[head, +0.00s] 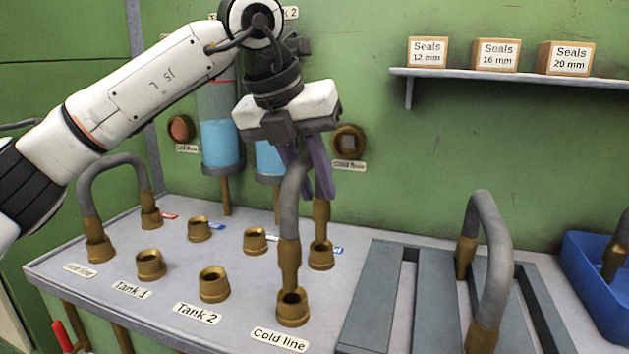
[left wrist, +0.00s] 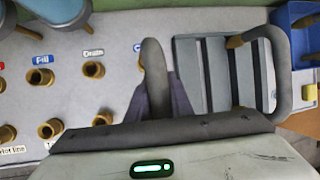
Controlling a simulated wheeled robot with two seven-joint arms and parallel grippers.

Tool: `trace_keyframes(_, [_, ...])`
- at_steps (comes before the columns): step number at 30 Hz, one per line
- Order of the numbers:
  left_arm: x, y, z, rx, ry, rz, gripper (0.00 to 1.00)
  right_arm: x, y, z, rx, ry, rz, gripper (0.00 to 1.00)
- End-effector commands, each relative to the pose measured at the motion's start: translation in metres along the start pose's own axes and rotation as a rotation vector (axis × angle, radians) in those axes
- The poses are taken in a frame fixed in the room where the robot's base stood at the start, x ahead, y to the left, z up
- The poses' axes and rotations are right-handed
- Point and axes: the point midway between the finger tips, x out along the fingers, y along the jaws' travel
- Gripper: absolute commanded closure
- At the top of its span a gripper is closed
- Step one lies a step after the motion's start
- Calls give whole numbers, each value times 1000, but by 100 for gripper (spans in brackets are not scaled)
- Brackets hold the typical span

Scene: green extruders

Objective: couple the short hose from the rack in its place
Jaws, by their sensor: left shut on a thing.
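The short grey hose (head: 290,195) is bent in a U and has brass ends. My left gripper (head: 308,172) is shut on its bend and holds it upright, ends down. Its near end is at the mouth of the brass Cold line socket (head: 293,308), and its far end is at the socket behind (head: 321,255). I cannot tell whether either end is seated. In the left wrist view the hose (left wrist: 153,70) lies between the purple fingers, which hide the sockets below. The slatted grey rack (head: 385,290) stands to the right. My right gripper is not in view.
Another hose (head: 112,165) joins two sockets at the left. Several brass sockets, including Tank 1 (head: 150,265) and Tank 2 (head: 214,284), stand open between. A larger hose (head: 492,240) stands on the rack. A blue bin (head: 590,285) is at the right. A shelf (head: 500,75) holds seal boxes.

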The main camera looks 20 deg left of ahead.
Motion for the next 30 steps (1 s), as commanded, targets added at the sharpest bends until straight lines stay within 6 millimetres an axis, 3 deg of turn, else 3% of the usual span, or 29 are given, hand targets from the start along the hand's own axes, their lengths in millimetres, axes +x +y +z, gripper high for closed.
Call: trace_keyframes(30, [7,1,0,0,-2,-1,100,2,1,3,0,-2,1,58])
